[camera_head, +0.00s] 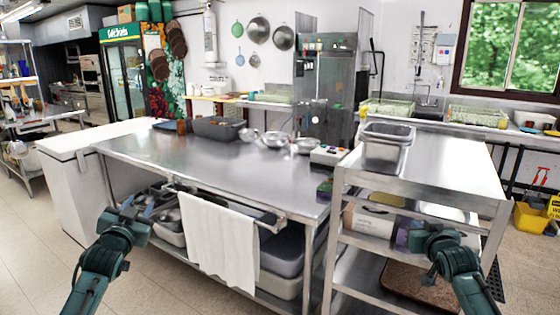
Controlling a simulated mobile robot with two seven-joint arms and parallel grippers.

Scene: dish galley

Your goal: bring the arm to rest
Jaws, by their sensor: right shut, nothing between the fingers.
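My left arm comes in at the lower left, and its gripper (140,207) is in front of the left end of the steel worktable (165,150). Its fingers are small and dark against the bins behind, so I cannot tell how far apart they are. My right arm comes in at the lower right, and its gripper (424,230) is in front of the steel rack on the right. It is shut with nothing in it. Both grippers appear apart from the furniture, though their depth is hard to judge.
A white towel (218,240) hangs from the worktable's front rail. Metal bowls (275,140) and a dark bin (218,128) stand on the worktable. The steel rack (462,172) holds a steel container (386,148) on top. A white chest (75,195) stands left. Bare floor (30,240) shows at far left.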

